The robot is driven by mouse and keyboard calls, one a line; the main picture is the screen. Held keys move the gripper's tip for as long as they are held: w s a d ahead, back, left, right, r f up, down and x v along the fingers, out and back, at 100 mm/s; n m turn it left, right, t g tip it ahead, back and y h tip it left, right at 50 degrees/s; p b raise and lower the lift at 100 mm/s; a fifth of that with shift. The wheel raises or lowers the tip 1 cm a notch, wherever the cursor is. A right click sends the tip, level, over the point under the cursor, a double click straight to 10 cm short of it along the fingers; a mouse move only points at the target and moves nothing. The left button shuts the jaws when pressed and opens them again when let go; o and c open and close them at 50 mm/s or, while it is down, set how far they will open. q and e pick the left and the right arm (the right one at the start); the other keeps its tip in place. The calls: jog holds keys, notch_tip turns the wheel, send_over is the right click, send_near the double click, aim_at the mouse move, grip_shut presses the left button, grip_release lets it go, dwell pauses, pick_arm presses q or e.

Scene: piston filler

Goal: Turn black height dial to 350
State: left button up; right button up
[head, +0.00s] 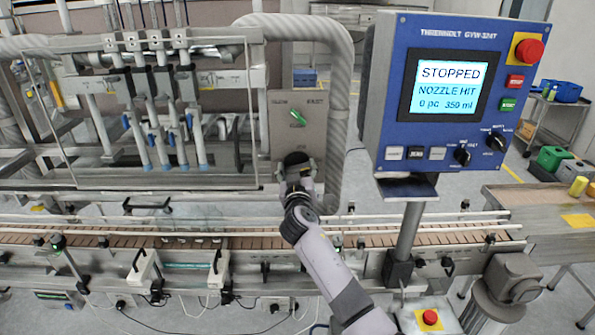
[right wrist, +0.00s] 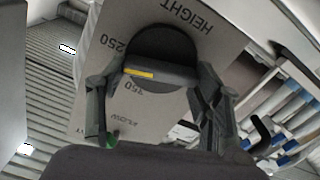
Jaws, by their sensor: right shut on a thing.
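The black height dial (head: 296,158) sits on the lower part of a grey plate (head: 281,105) on the filler. In the right wrist view the dial (right wrist: 160,45) lies under the word HEIGHT and carries a yellow mark (right wrist: 140,72). The figure 250 is at its left, and a figure that looks like 350 is just below the yellow mark. My right gripper (head: 298,174) is shut on the dial, with a finger at each side in the right wrist view (right wrist: 160,78). It hides part of the dial in the head view. My left gripper is not in view.
A green flow dial (head: 298,118) is above on the same plate. The blue control box (head: 385,100) at right reads STOPPED, NOZZLE HIT, 0 pc, 350 ml. A hose (head: 339,120) curves close beside the plate. The conveyor (head: 240,241) runs below, under my right arm.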

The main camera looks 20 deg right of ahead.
jog(key=n, duration=0.2)
jog(key=shift+a+f+n+b, duration=0.1)
jog(key=shift+n+b, duration=0.2)
jog(key=shift+b, duration=0.1)
jog(key=n, duration=0.3)
jog(key=shift+n, duration=0.3)
jog(key=n, duration=0.2)
jog(key=shift+a+n, duration=0.1)
jog(key=shift+n, duration=0.2)
jog(key=shift+f+n, duration=0.1)
jog(key=shift+n, duration=1.7)
jog(key=o, duration=1.2)
jog(key=shift+c, duration=0.2)
jog(key=shift+a, duration=0.1)
